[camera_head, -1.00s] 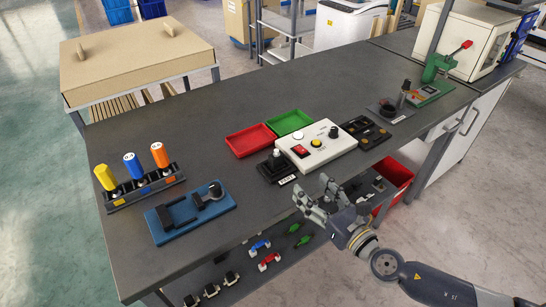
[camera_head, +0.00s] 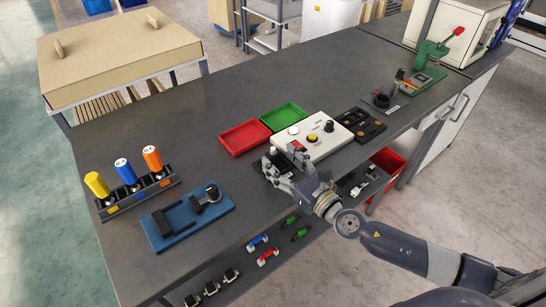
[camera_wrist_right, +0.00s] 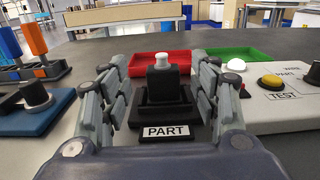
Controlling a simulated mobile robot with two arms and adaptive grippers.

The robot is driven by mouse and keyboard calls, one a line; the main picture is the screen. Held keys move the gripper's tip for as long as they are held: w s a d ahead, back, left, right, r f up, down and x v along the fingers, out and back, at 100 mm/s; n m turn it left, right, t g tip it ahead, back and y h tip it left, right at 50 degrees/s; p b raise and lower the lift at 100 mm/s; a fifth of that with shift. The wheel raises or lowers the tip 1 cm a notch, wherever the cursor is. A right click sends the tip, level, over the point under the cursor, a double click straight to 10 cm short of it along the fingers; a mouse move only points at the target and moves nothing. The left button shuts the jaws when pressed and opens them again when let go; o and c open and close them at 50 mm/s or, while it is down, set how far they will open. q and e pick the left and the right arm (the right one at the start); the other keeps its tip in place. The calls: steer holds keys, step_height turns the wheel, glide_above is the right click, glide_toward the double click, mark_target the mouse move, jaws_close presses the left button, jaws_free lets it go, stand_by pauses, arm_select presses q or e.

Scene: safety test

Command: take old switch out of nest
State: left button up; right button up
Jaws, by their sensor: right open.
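The old switch (camera_wrist_right: 163,84), a black block with a pale plunger on top, stands upright in the black nest (camera_wrist_right: 146,112) with a PART label at its front. In the head view the switch's pale top (camera_head: 273,151) shows just beyond my fingers, and the nest is partly hidden. My right gripper (camera_head: 283,163) is open at the nest. In the right wrist view its fingers (camera_wrist_right: 158,98) stand left and right of the switch, with visible gaps on both sides. My left gripper is not in view.
A red tray (camera_head: 244,138) and a green tray (camera_head: 284,117) lie behind the nest. The white test box (camera_head: 322,147) stands close on its right. A blue fixture (camera_head: 187,217) and a rack of coloured-handled tools (camera_head: 138,197) are at left. The table's middle back is clear.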

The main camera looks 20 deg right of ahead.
mark_target(276, 157)
steer(key=x, duration=0.4)
steer(key=shift+w+d+f, duration=0.1)
steer(key=shift+w+f, duration=0.15)
steer(key=shift+f, duration=0.1)
steer(key=shift+s, duration=0.1)
steer(key=c, duration=1.2)
steer(key=shift+o, duration=0.2)
steer(key=shift+r, duration=0.1)
